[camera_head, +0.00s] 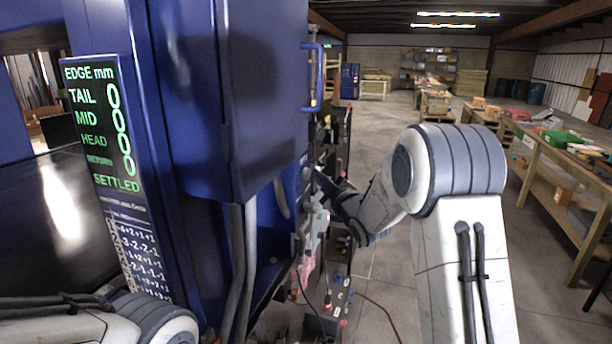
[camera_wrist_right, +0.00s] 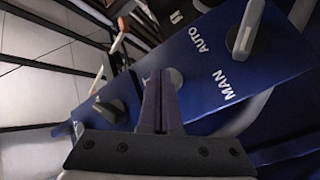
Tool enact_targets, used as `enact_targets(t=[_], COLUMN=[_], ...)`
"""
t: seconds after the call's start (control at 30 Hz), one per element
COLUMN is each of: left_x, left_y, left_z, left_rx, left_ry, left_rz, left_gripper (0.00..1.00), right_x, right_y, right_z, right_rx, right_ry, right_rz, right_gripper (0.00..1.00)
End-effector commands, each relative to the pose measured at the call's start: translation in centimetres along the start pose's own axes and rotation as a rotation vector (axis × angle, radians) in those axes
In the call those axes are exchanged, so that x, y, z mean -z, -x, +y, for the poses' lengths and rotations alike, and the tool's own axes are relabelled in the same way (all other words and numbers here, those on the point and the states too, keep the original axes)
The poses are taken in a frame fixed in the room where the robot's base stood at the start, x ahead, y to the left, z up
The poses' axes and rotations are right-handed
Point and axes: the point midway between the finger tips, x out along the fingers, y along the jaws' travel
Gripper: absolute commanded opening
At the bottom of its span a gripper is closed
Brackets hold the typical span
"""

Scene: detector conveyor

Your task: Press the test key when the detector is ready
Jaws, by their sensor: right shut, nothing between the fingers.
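The detector is a tall blue cabinet (camera_head: 265,95) on the left of the head view. Its display (camera_head: 103,125) reads EDGE mm, with zeros beside TAIL, MID, HEAD and RETURN, and SETTLED at the bottom. My right gripper (camera_head: 322,180) reaches to the cabinet's side. In the right wrist view my right gripper (camera_wrist_right: 160,80) is shut and empty, its fingertips over a blue panel (camera_wrist_right: 205,90). A round grey part (camera_wrist_right: 176,77) shows just behind the fingertips; I cannot tell whether it is the test key or whether they touch. My left gripper is out of view.
The panel carries a grey selector knob (camera_wrist_right: 245,35) by the AUTO and MAN labels, and a dark knob (camera_wrist_right: 108,110) left of the fingers. A blue handle (camera_head: 318,75) sticks out above my right gripper. A wooden workbench (camera_head: 560,165) stands at right, beyond open floor.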

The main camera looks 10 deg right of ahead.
Motion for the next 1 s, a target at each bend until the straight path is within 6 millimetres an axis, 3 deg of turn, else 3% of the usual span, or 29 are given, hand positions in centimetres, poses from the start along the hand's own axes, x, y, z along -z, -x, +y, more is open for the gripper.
enact_targets(t=[1.0], left_x=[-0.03], left_y=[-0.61], left_z=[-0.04], left_rx=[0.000], left_ry=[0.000], left_rz=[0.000], left_gripper=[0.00], right_x=[0.38], right_y=[-0.48], right_z=[-0.34], right_rx=[-0.001], right_ry=[0.001], right_rz=[0.001], right_gripper=[0.00])
